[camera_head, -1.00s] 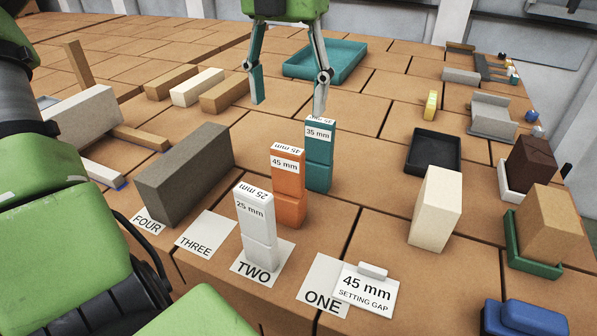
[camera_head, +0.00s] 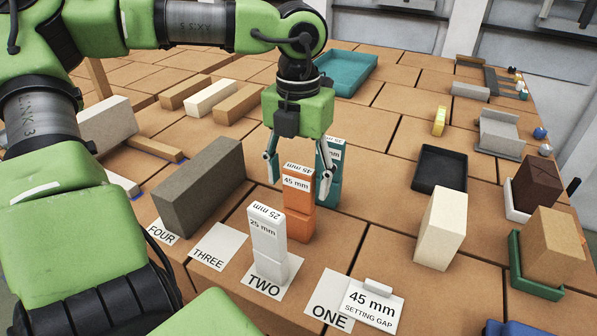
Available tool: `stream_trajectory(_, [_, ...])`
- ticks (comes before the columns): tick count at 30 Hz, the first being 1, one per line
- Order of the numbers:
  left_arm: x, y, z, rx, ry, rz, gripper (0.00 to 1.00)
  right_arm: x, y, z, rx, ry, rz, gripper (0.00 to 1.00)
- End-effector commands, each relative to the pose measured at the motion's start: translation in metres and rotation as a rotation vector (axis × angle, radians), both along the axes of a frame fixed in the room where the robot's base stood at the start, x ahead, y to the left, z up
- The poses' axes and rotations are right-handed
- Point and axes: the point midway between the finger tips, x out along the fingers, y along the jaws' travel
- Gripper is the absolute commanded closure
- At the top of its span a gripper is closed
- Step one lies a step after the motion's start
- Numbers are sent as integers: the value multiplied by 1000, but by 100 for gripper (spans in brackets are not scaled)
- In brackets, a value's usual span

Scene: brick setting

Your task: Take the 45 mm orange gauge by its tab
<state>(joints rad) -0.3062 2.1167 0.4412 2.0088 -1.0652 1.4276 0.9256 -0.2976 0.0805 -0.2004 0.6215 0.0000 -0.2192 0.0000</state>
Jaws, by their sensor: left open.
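The orange gauge (camera_head: 299,222), labelled 45 mm, stands upright in the middle of a row of gauges. The white 25 mm gauge (camera_head: 268,243) stands in front of it, and the teal gauge (camera_head: 333,185) behind it, partly hidden by my gripper. My left gripper (camera_head: 298,186) is open and points down over the orange gauge. In the picture its fingers lie to the left and right of the gauge's upper part, with nothing held; whether they touch it I cannot tell. My right gripper is not in view.
The white gauge stands on card TWO (camera_head: 263,287). A 45 mm setting gap sign (camera_head: 371,308) lies by card ONE (camera_head: 327,310). A dark grey block (camera_head: 200,187) stands left, a cream block (camera_head: 440,228) right. A black tray (camera_head: 440,170) and teal tray (camera_head: 346,70) lie farther back.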

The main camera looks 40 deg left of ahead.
Motion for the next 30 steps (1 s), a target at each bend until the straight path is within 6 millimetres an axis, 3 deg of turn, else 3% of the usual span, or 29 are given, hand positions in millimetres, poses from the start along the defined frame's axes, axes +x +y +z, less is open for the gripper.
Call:
stream_trajectory(5, [0,0,0,0,0,0,42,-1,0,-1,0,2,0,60])
stream_trajectory(12, [0,0,0,0,0,0,100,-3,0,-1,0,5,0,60])
stream_trajectory(22, [2,0,9,1,-4,2,100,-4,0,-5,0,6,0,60])
stream_trajectory(30, [2,0,61,3,-5,2,100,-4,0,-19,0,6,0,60])
